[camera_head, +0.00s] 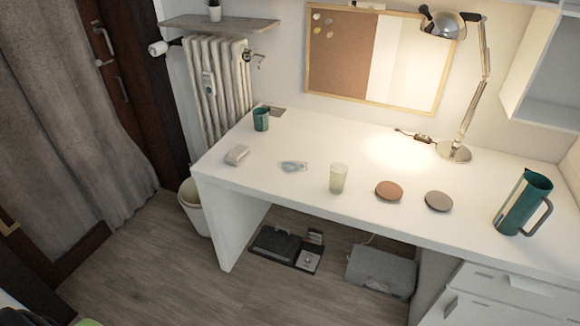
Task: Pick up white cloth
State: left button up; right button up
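A small pale, folded-looking item (237,155) lies near the left end of the white desk (270,205). It looks most like the white cloth, but it is too small to be certain. A flat, pale grey-blue item (293,166) lies to its right, and I cannot tell what it is. Neither of my grippers shows in the head view.
On the desk stand a green cup (261,119), a pale glass (338,178), a brown disc (389,190), a grey disc (438,201), a green jug (523,203) and a lamp (454,151). A bin (194,206) stands left of the desk. The floor in front (170,275) is clear.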

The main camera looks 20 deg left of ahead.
aim_at(240, 152)
jog(key=i+j, duration=0.35)
jog(key=j, duration=0.15)
jog(key=i+j, duration=0.35)
jog(key=j, duration=0.15)
jog(key=i+j, duration=0.35)
jog(key=j, duration=0.15)
